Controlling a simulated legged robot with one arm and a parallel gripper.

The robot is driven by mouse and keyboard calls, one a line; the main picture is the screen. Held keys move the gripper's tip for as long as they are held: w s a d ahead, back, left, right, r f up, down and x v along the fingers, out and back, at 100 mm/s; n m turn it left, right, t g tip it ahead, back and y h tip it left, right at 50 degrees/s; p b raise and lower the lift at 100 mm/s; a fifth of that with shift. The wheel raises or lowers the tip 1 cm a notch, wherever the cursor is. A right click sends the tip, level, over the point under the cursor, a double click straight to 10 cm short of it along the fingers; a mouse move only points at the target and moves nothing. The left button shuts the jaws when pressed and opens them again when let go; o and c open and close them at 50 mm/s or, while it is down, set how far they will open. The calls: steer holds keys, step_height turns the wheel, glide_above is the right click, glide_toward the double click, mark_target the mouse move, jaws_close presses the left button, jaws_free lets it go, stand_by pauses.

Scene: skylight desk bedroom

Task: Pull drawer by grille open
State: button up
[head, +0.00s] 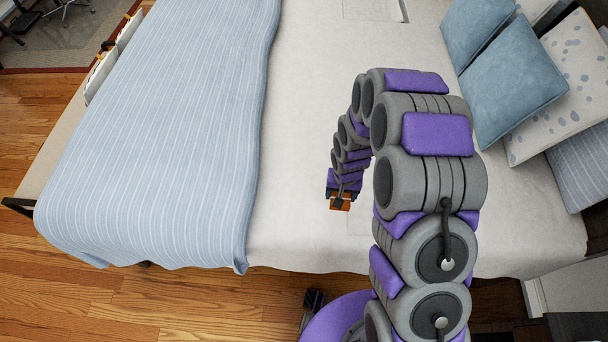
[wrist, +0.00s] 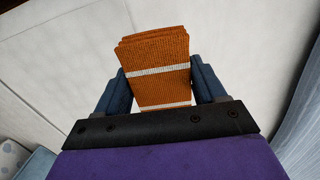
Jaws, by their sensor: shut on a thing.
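My gripper (head: 340,196) hangs over the bed's pale sheet in the head view, right of the blue striped blanket. In the wrist view my gripper (wrist: 162,84) has its two blue fingers on either side of an orange ribbed, folded cloth-like thing (wrist: 155,55) with white stripes. The fingers are shut on it. Only a small orange patch of this thing (head: 346,206) shows in the head view. I cannot make out a drawer or a grille in either view.
The bed (head: 300,200) fills most of the head view, with a blue striped blanket (head: 165,130) and several pillows (head: 512,85) at the right. A pale furniture piece (head: 575,290) stands at the lower right. Bare wooden floor (head: 90,300) lies at the lower left.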

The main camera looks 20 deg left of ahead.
steer(key=shift+n, duration=0.3)
steer(key=s+a+f, duration=0.2)
steer(key=s+f, duration=0.1)
steer(key=s+a+f, duration=0.1)
steer(key=s, duration=0.1)
steer(key=shift+s+a+f, duration=0.15)
steer(key=shift+a+f, duration=0.05)
steer(key=shift+f, duration=0.1)
steer(key=shift+a+f, duration=0.2)
steer(key=b, duration=0.3)
glide_above(312, 182)
steer(key=shift+f, duration=0.8)
steer(key=shift+f+b, duration=0.6)
steer(key=shift+f, duration=1.2)
steer(key=shift+r, duration=0.1)
steer(key=o, duration=0.9)
steer(key=shift+o, duration=0.2)
step_height(312, 182, up, 12)
steer(key=p, duration=0.2)
steer(key=shift+p, duration=0.4)
